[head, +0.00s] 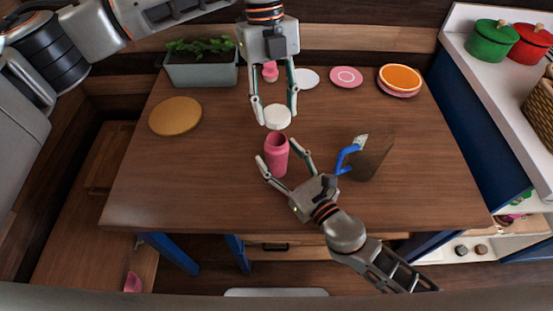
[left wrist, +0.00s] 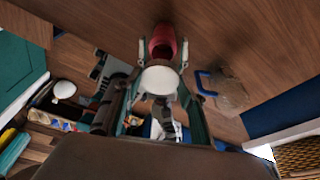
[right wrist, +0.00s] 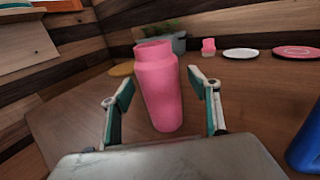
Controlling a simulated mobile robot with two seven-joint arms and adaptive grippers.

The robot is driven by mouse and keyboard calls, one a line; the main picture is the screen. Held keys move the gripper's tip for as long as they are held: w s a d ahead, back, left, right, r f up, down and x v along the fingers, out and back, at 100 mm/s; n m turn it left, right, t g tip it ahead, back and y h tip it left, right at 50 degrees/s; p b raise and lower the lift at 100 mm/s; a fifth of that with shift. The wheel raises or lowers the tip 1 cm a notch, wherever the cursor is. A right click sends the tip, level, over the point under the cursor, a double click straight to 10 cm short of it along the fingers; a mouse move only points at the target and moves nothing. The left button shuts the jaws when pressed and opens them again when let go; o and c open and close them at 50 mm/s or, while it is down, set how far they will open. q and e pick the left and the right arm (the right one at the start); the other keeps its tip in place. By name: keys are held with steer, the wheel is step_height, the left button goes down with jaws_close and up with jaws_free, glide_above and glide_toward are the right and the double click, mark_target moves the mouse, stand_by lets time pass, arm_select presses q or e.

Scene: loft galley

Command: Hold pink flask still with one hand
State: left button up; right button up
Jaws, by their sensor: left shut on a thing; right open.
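The pink flask (head: 276,157) stands upright and open-topped on the wooden table; it also shows in the right wrist view (right wrist: 160,90) and left wrist view (left wrist: 164,40). My right gripper (head: 278,152) is open, with its fingers on either side of the flask and gaps visible between fingers and flask in the right wrist view. My left gripper (head: 274,106) is shut on a white round lid (head: 277,117), held above and behind the flask in the head view. The lid also shows between the fingers in the left wrist view (left wrist: 160,80).
A see-through brownish jug (head: 372,158) with a blue handle (head: 345,158) stands right of the flask. Behind are a planter (head: 202,74), a small pink item (head: 270,71), and white (head: 307,79), pink (head: 346,77) and orange (head: 400,78) discs. A round tan board (head: 175,116) lies left. The table's front is clear.

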steer(key=shift+w+a, duration=0.35)
steer(key=shift+w, duration=0.2)
steer(key=shift+c, duration=0.4)
steer(key=c, duration=1.7)
arm_select(q)
glide_above(276, 139)
steer(key=shift+w+a+f, duration=0.1)
steer(key=shift+w+f, duration=0.05)
steer(key=shift+f, duration=1.1)
steer(key=shift+w+f, duration=0.15)
steer(key=shift+f, duration=1.1)
arm_select(e)
steer(key=shift+o, duration=0.2)
arm_select(q)
steer(key=shift+f, duration=0.1)
steer(key=shift+f, duration=0.8)
steer(key=shift+f, duration=0.55)
arm_select(e)
jaws_close()
